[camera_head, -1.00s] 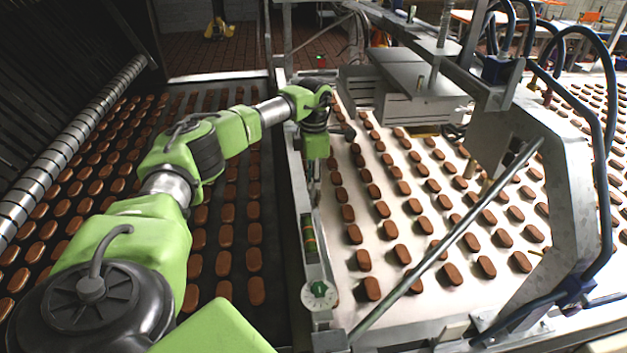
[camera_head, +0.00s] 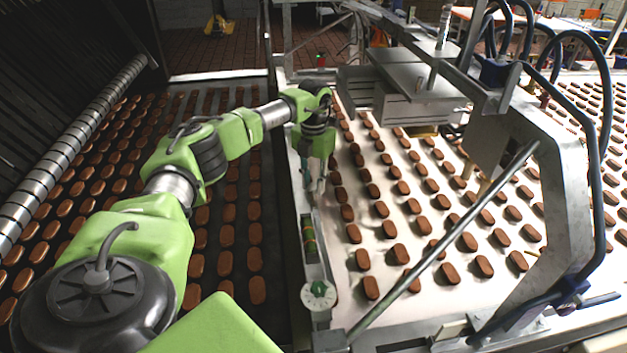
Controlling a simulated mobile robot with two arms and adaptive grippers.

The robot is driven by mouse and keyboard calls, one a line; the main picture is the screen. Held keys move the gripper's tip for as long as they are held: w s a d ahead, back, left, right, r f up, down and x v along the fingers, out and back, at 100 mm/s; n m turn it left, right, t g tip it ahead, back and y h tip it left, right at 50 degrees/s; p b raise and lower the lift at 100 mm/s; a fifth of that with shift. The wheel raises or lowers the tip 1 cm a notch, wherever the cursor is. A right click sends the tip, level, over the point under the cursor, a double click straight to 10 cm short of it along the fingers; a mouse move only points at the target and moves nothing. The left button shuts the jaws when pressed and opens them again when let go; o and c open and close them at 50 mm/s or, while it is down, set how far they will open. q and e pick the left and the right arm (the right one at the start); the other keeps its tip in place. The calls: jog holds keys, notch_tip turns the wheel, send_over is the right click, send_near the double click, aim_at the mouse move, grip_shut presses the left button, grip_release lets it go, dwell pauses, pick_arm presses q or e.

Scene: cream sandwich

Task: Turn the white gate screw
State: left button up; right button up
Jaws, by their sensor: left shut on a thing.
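My left gripper (camera_head: 314,180) points down over the metal side rail (camera_head: 313,218) between the dark belt and the white belt. It is shut on a small part there, which I take to be the white gate screw; the fingers and their green housing hide nearly all of it. A white round dial (camera_head: 318,295) with dark marks sits at the near end of the rail, apart from the gripper. My right gripper is not in view.
Rows of brown biscuits lie on the dark belt (camera_head: 277,215) at left and the white belt (camera_head: 340,262) at right. A grey metal frame (camera_head: 562,200) with a slanted bar (camera_head: 440,245) and dark hoses stands over the white belt.

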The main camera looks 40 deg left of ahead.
aim_at(314, 185)
pick_arm(q)
jog(key=shift+w+r+n, duration=0.1)
jog(key=shift+r+n, duration=0.05)
jog(key=shift+n, duration=0.25)
jog(key=o, duration=0.9)
jog(key=shift+o, duration=1)
notch_tip(314, 185, up, 12)
